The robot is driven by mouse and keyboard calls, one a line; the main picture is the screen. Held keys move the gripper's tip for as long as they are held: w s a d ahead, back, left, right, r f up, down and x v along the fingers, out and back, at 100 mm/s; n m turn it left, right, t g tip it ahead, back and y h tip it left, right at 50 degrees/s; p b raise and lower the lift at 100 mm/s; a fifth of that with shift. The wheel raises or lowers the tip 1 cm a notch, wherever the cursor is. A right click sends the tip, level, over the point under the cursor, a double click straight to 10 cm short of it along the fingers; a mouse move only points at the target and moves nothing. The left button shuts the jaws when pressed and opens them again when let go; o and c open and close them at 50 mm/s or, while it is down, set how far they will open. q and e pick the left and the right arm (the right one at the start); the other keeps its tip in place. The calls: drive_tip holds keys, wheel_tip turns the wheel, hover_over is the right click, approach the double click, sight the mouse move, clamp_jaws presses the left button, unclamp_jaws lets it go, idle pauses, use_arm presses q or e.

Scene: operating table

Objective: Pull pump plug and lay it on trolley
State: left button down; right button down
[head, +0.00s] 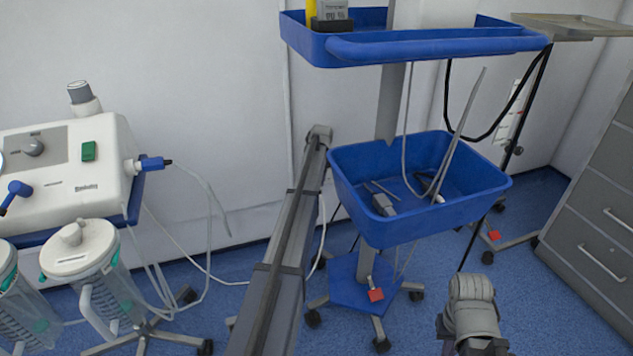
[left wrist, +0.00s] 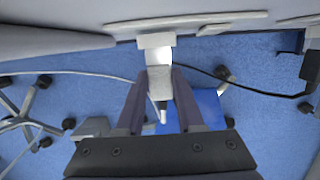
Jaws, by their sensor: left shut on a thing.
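In the left wrist view my left gripper (left wrist: 158,88) has its two dark fingers on either side of a pale plug-like piece (left wrist: 158,60), which I take to be the pump plug. It is shut on this piece. A short white stub hangs below it. I cannot tell whether its far end touches the wall. In the head view my left arm rises in the middle, and its gripper is hidden. The pump (head: 65,165) stands at the left. The trolley (head: 350,50) has a blue top tray and a blue basket (head: 400,228). My right gripper is out of view.
Pale cables (head: 205,270) run from the pump across the floor. Suction canisters (head: 80,255) hang below the pump. A grey drawer cabinet (head: 600,200) stands at the right. Dark cables (head: 490,130) hang beside the trolley. The basket holds several small items.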

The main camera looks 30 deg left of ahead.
sight(321, 193)
use_arm(q)
drive_tip(key=shift+s+d, duration=0.65)
drive_tip(key=shift+d, duration=0.1)
idle(1.7)
drive_tip(key=shift+s+d, duration=0.25)
drive_tip(key=shift+s+d, duration=0.3)
idle(0.4)
drive_tip(key=shift+s+d, duration=0.4)
drive_tip(key=shift+d, duration=0.15)
idle(0.3)
